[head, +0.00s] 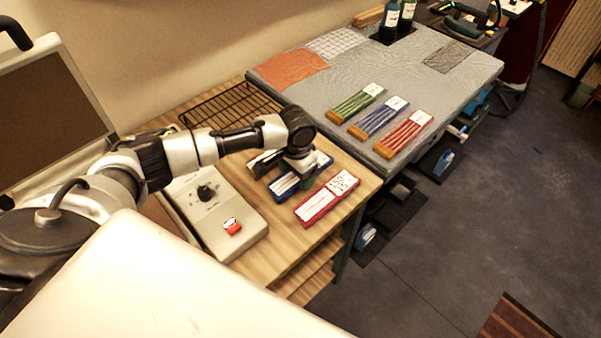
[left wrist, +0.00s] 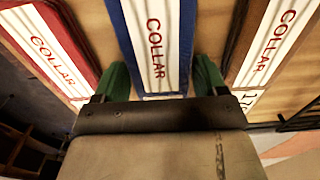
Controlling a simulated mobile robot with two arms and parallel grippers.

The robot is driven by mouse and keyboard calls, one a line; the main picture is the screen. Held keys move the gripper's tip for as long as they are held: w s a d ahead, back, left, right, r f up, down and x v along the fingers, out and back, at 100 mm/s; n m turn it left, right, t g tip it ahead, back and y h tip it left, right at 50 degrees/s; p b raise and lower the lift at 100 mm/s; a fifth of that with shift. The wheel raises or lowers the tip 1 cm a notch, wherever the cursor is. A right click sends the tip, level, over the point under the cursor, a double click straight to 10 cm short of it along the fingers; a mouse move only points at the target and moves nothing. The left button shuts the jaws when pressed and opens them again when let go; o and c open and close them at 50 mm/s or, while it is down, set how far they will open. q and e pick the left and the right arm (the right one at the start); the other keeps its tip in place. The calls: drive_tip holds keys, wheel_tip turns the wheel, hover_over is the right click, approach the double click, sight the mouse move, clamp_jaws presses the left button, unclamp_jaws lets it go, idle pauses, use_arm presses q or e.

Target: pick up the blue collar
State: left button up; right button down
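The blue collar (head: 285,184) lies flat on the wooden table, a blue-edged white strip marked COLLAR. It fills the middle of the left wrist view (left wrist: 157,40). My left gripper (head: 298,163) is above it and hides part of it in the head view. In the left wrist view its green fingertips (left wrist: 161,78) are spread wide, one on each side of the blue collar, with nothing held. A red collar (head: 326,200) lies to the right in the head view, and a dark-edged collar (left wrist: 267,35) shows on the right in the wrist view. My right gripper is not in view.
A grey control box (head: 216,215) with a knob and red switch stands left of the collars. A black wire rack (head: 220,105) lies behind. The adjoining grey table (head: 330,82) holds green, blue and red striped pieces (head: 379,117) with white tags.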

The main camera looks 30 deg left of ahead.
use_arm(q)
drive_tip(key=c, duration=0.5)
drive_tip(key=shift+c, duration=0.3)
drive_tip(key=shift+r, duration=0.1)
